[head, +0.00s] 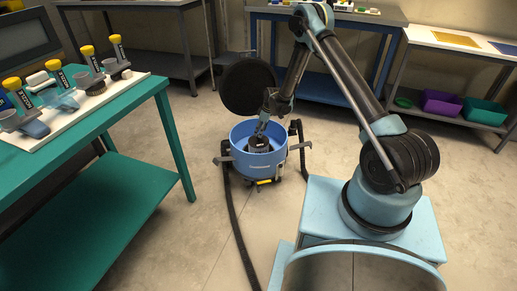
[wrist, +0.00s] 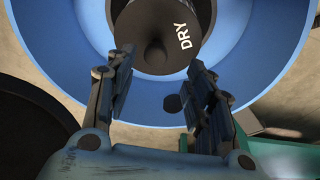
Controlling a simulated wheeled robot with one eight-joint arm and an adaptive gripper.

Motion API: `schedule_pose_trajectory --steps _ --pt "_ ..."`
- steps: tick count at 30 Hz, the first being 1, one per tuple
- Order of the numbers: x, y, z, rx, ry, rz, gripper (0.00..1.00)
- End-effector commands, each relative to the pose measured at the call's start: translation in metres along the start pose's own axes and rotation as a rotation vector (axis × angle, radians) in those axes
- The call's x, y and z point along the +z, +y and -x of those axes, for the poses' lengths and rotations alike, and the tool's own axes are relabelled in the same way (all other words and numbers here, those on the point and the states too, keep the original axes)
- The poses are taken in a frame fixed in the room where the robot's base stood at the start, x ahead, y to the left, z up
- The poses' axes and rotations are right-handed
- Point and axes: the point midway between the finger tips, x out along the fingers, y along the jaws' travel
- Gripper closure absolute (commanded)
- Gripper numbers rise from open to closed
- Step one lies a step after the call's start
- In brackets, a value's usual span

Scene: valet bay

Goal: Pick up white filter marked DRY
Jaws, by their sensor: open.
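The filter marked DRY (wrist: 158,22) is in the wrist view at the top. It looks dark grey with white lettering, not white, and its upper part is cut off by the frame. It sits inside a round blue tub (wrist: 85,22). In the head view the blue tub (head: 238,160) stands on the floor, with the dark filter (head: 258,148) partly hidden by my gripper. My gripper (wrist: 161,60) is open and empty, its fingertips apart near the filter's lower edge in the picture. In the head view my gripper (head: 262,130) reaches down into the tub.
A round black lid (head: 248,87) stands open behind the tub. A dark hose (head: 232,215) runs along the floor. A teal table (head: 105,120) with bottles and brushes stands left. A shelf at right holds purple (head: 440,103) and green (head: 483,112) bins. Floor around the tub is mostly clear.

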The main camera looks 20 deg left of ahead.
Motion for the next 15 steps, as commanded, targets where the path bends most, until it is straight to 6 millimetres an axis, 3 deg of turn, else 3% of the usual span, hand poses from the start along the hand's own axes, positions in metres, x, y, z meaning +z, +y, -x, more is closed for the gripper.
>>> schedule_pose_trajectory --steps 15 --pt "0.002 0.007 -0.049 0.0 0.0 0.0 0.51"
